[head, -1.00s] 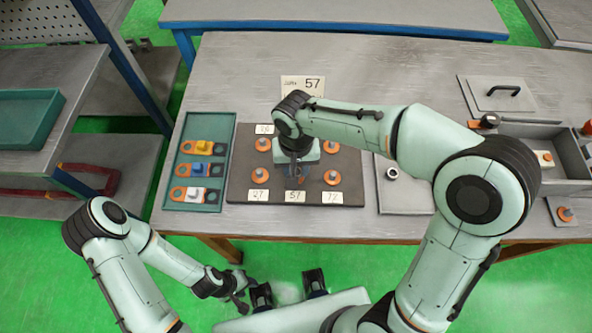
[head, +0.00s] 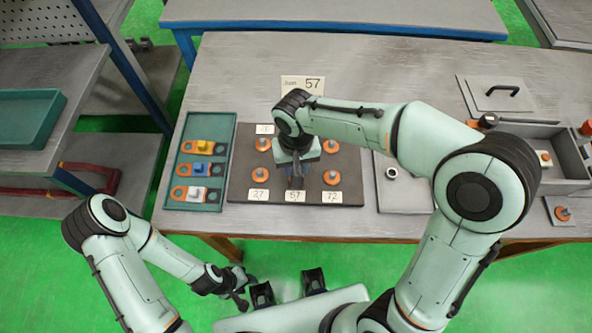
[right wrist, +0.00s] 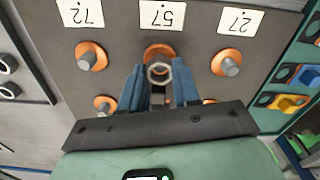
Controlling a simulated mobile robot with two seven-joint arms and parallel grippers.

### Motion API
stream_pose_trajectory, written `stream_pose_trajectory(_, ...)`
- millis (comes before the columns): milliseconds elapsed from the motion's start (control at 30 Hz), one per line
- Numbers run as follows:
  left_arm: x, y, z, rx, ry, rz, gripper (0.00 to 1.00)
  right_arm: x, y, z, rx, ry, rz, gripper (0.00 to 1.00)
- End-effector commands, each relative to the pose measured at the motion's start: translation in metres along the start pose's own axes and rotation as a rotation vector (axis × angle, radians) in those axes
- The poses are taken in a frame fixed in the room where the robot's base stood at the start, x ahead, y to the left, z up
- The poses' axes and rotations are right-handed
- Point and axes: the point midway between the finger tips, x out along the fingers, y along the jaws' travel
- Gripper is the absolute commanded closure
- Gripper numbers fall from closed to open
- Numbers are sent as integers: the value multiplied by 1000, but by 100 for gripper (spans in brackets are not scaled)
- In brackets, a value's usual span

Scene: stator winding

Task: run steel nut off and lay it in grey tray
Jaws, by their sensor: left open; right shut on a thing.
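The right gripper (right wrist: 159,86) is shut on the steel nut (right wrist: 158,70), a grey ring between its blue fingertips. In the head view the right gripper (head: 296,178) points down at the front middle of the dark board. The nut is in line with the orange-based terminal (right wrist: 157,49) at label 57; I cannot tell whether it is around the stud or just clear of it. The grey tray (head: 410,204) lies right of the board, with a nut (head: 391,173) on it. The left gripper (head: 240,291) is open and empty, off the table's front edge.
Several orange-based studs (head: 331,178) stand on the dark board (head: 237,190) around the right gripper. A teal tray (head: 212,125) with coloured lugs is at the left. A grey bin (head: 567,160) and a lidded plate with black handle (head: 503,88) are at the right.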

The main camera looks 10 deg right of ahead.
Motion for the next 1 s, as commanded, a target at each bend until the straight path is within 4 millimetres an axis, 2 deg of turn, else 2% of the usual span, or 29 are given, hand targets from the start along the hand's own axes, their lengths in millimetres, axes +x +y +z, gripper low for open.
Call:
stream_pose_trajectory(367, -2, 1, 0, 0, 1, 0, 57, -2, 0, 0, 0, 1, 0, 100)
stream_pose_trajectory(1000, -30, 14, -10, 6, 17, 6, 57, -40, 0, -1, -1, 3, -1, 100)
